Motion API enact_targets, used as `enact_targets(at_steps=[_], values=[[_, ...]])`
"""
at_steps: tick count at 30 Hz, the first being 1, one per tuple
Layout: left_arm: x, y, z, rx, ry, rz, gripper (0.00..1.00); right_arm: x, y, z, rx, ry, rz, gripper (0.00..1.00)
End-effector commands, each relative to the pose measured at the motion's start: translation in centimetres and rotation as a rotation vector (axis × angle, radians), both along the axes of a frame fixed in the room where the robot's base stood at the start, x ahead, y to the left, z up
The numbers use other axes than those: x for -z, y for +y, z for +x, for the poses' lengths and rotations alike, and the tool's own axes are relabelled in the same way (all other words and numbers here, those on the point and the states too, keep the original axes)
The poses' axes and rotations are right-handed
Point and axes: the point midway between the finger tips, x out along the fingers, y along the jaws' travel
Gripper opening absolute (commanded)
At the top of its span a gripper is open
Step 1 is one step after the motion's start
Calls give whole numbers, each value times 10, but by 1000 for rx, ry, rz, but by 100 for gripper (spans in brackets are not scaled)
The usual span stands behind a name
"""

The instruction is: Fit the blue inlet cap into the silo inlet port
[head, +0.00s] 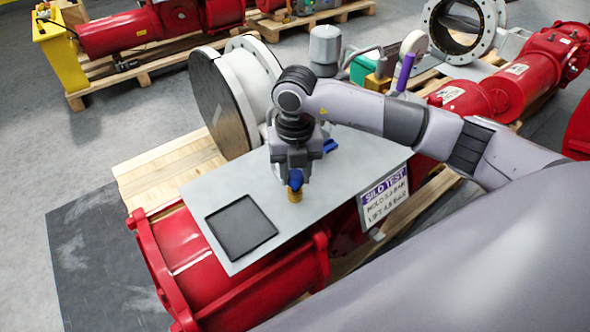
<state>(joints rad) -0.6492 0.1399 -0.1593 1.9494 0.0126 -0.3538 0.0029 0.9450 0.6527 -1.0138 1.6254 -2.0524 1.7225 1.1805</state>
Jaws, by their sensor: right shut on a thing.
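My right gripper (295,175) points down over the grey metal plate, near the black square pad. It is shut on a small blue piece (296,181), which I take to be the blue inlet cap. A brass-coloured piece (295,195) shows directly below the blue; I cannot tell whether it is part of the cap or a separate fitting. Another blue bit (330,146) shows at the right side of the gripper; I cannot tell what it belongs to. I cannot make out the silo inlet port for certain. My left gripper is not in view.
The grey plate (215,197) lies over a red actuator (205,285), with a black pad (241,228) and a SILO TEST sign (385,195). A large white flanged valve (225,100) stands behind. A grey cylinder (325,45) and a purple-handled tool (405,72) are further back.

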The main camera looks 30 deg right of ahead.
Motion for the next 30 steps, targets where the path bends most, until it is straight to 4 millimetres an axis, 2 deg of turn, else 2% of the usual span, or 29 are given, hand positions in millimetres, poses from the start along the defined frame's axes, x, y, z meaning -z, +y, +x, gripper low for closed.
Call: enact_targets(at_steps=[23, 24, 26, 27, 30], values=[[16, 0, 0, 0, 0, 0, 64, 21, 0, 0, 0, 0, -1, 5], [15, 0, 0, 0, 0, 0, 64, 20, 0, 0, 0, 0, -1, 42], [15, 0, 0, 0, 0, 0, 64, 20, 0, 0, 0, 0, -1, 61], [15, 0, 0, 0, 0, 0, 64, 20, 0, 0, 0, 0, -1, 65], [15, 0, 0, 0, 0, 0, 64, 20, 0, 0, 0, 0, -1, 65]])
